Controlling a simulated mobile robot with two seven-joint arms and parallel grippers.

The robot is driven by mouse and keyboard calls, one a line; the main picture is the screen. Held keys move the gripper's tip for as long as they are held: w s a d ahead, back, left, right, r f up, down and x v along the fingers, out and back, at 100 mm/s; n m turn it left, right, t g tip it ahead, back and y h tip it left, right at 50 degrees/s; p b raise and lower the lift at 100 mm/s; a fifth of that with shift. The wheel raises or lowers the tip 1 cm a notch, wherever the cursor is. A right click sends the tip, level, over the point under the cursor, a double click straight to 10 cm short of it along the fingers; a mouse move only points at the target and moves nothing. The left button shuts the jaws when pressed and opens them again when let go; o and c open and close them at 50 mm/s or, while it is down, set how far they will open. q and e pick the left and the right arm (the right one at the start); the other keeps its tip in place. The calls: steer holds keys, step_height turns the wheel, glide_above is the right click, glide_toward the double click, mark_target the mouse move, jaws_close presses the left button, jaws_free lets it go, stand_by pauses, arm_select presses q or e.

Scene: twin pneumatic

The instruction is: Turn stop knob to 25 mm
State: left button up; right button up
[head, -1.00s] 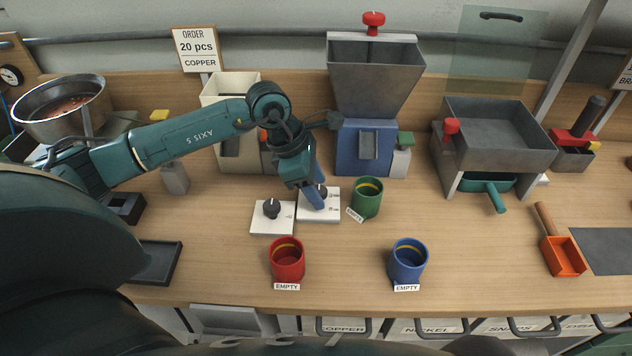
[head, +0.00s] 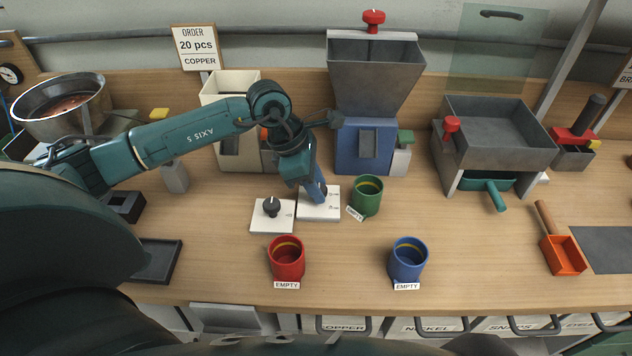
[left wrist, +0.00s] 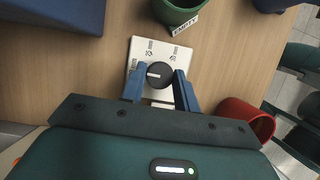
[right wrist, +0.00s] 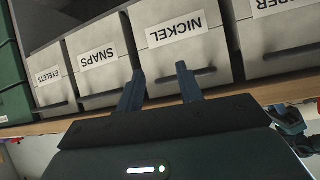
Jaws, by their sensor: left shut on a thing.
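My left gripper (head: 318,196) points down over the right of two white plates (head: 318,212). In the left wrist view its blue fingers (left wrist: 160,80) are shut on the sides of a round dark knob (left wrist: 157,76). The knob's white pointer line points to the picture's left; the plate's printed marks (left wrist: 150,48) are too small to read surely. In the head view the gripper hides this knob. A second dark knob (head: 271,206) sits on the left white plate (head: 272,224), untouched. My right gripper (right wrist: 160,67) is open and empty before labelled drawers.
A green cup (head: 367,196) stands close right of the held knob's plate. A red cup (head: 287,260) and a blue cup (head: 408,261) stand nearer the front. A blue hopper machine (head: 375,75) stands behind. The bench between the red and blue cups is clear.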

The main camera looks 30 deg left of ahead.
arm_select(q)
steer(key=shift+w+f+m+b, duration=0.1)
steer(key=shift+m+b, duration=0.5)
steer(key=shift+b, duration=0.1)
steer(key=shift+m+g+b, duration=0.5)
steer(key=shift+m+b, duration=0.2)
steer(key=shift+b, duration=0.05)
steer(key=m+g+b, duration=0.1)
steer(key=m+b, duration=0.1)
steer(key=shift+w+m, duration=0.15)
steer(key=shift+m, duration=0.15)
steer(key=m+g+b, duration=0.1)
steer(key=m+b, duration=0.2)
steer(key=shift+m, duration=0.3)
steer(key=shift+m+g+b, duration=0.5)
steer(key=shift+m+b, duration=0.1)
steer(key=shift+w+m+g+b, duration=0.1)
steer(key=shift+m+g+b, duration=0.2)
steer(key=shift+m+b, duration=0.45)
arm_select(e)
steer(key=shift+f+m+t+y, duration=0.2)
steer(key=shift+f+m+t, duration=0.2)
steer(key=shift+f, duration=0.55)
steer(key=shift+f+m+t+y, duration=0.2)
steer(key=shift+f+m+t, duration=0.15)
steer(key=shift+f, duration=0.55)
arm_select(q)
steer(key=shift+y, duration=0.3)
